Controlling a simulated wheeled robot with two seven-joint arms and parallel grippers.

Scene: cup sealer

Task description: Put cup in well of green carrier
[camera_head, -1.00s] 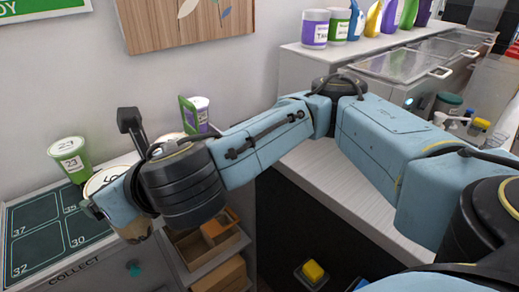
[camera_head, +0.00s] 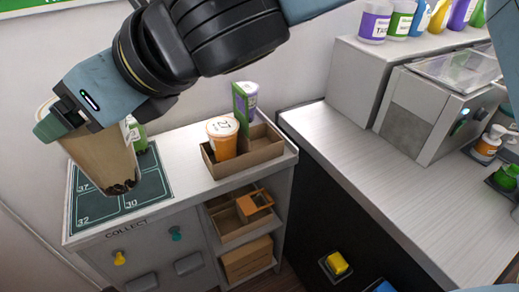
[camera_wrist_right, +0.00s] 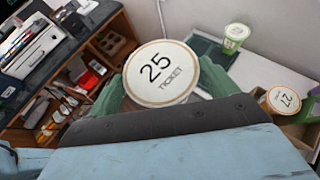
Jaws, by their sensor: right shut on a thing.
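My right gripper (camera_head: 62,122) is shut on a clear cup (camera_head: 100,160) of tan drink with dark pearls at the bottom. The cup is nearly upright, in front of the numbered mat in the head view; I cannot tell its height above it. In the right wrist view its white lid (camera_wrist_right: 160,72) reads "25 TICKET", between the green fingers of my right gripper (camera_wrist_right: 160,88). A brown cardboard carrier (camera_head: 250,155) with an upright green panel (camera_head: 240,104) stands on the counter to the right. It holds an orange cup (camera_head: 222,140) marked 27. My left gripper is not in view.
A green cup (camera_head: 138,136), partly hidden, stands at the back of the dark numbered mat (camera_head: 150,185); it shows in the wrist view (camera_wrist_right: 235,38). Shelves with brown boxes (camera_head: 245,258) are below the carrier. A white counter (camera_head: 350,150) lies to the right. White counter is clear between mat and carrier.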

